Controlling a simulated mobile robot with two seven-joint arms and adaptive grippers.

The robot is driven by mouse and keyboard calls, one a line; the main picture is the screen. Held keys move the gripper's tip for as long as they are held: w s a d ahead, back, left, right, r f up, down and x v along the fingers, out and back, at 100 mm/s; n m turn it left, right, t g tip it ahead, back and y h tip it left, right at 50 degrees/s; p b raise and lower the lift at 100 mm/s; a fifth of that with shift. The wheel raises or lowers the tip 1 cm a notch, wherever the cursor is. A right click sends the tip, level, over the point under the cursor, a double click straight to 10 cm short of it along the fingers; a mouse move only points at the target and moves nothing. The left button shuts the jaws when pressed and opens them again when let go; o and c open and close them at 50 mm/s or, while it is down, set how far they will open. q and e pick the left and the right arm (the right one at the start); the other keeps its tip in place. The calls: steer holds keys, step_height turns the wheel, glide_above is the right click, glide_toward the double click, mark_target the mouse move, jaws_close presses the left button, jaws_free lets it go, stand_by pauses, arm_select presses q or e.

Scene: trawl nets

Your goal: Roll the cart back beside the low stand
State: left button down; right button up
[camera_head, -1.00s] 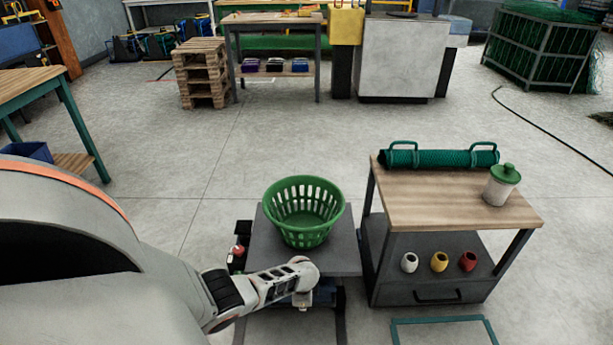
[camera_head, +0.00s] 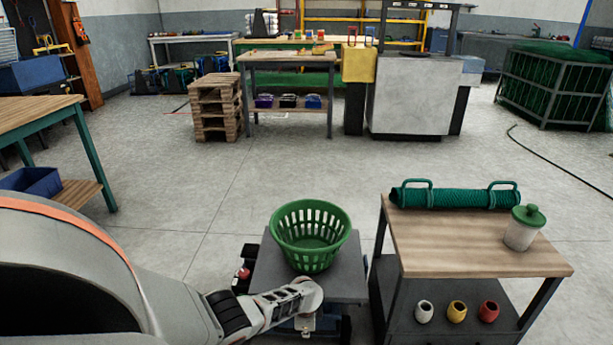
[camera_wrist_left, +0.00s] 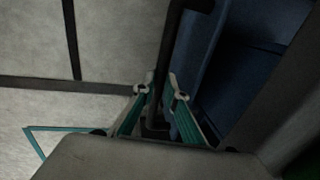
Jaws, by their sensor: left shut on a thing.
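The cart (camera_head: 345,286) has a flat grey top and carries a green slatted basket (camera_head: 311,236). The low stand (camera_head: 470,240) has a wooden top and a dark lower shelf, and is close to the cart's right side with a narrow gap. My left gripper (camera_head: 306,326) is at the cart's near side, its fingers mostly hidden by my wrist. In the left wrist view my left gripper (camera_wrist_left: 160,92) is shut around a dark bar (camera_wrist_left: 174,45), which looks like the cart's handle. My right gripper is out of view.
On the stand are a green roll (camera_head: 455,198) and a lidded jar (camera_head: 524,228); three small pots (camera_head: 456,311) sit on its shelf. A table (camera_head: 40,112) stands at the left. Open floor (camera_head: 290,165) lies beyond the cart. A teal floor outline (camera_wrist_left: 45,130) shows in the wrist view.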

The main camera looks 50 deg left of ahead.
arm_select(q)
steer(key=c, duration=2)
jaws_free()
steer(key=shift+w+a+r, duration=0.1)
steer(key=shift+w+a, duration=0.05)
steer(key=shift+a, duration=0.15)
steer(key=shift+c, duration=0.2)
steer(key=shift+d, duration=0.1)
steer(key=shift+r, duration=0.1)
step_height(320, 180, up, 12)
steer(key=s+d, duration=0.1)
steer(key=shift+s+d+f, duration=0.25)
steer(key=shift+d, duration=0.05)
